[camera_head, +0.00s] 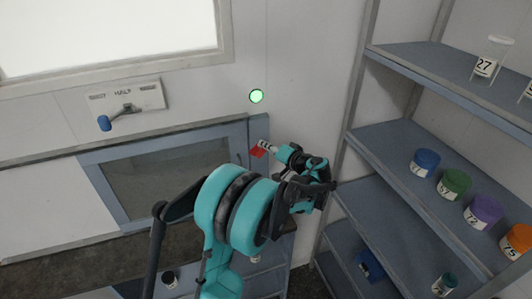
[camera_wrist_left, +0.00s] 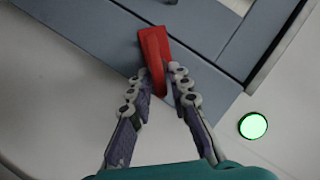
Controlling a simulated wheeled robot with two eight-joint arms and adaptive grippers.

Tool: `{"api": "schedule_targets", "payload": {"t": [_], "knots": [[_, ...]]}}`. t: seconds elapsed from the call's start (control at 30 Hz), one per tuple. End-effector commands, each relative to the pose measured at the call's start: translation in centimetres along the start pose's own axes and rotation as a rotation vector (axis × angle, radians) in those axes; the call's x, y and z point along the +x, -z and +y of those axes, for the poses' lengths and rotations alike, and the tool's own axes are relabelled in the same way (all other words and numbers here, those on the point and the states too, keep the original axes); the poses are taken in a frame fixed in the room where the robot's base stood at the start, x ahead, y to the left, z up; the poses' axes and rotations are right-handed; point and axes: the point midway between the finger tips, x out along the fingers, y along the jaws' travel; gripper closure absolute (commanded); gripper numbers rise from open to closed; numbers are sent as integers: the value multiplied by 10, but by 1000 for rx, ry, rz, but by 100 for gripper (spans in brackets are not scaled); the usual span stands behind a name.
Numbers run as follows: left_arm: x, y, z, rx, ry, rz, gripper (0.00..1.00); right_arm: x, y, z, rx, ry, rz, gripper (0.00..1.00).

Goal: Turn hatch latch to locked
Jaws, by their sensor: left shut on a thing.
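The red hatch latch (camera_head: 258,152) sits at the upper right corner of the blue-grey hatch frame (camera_head: 90,160). In the left wrist view the latch (camera_wrist_left: 154,45) is a short red handle on the grey frame bar, tilted a little from the picture's vertical. My left gripper (camera_head: 266,147) reaches it from the right; in the left wrist view its two fingers (camera_wrist_left: 166,76) close around the latch's near end. The fingertips partly hide that end. My right gripper is not in view.
A round green light (camera_head: 256,96) glows on the wall above the latch. A wall plate (camera_head: 125,98) with a blue-ended lever (camera_head: 104,123) is at the left. Blue-grey shelves (camera_head: 390,145) with several coloured-lid jars stand at the right, close to my left arm.

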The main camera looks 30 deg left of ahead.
Motion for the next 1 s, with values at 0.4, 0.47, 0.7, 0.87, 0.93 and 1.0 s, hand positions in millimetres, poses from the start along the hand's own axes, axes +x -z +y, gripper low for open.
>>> {"api": "schedule_targets", "payload": {"t": [0.4,0.47,0.7,0.87,0.93,1.0], "knots": [[1,-4,11,360,149,1,100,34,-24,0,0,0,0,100],[2,-4,12,409,169,2,100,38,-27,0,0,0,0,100],[2,-5,14,571,236,1,100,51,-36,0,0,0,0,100],[2,-6,15,646,267,1,100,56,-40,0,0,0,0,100],[2,-6,15,669,276,1,100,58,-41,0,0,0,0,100],[2,-6,15,688,284,1,100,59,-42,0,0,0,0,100]]}}
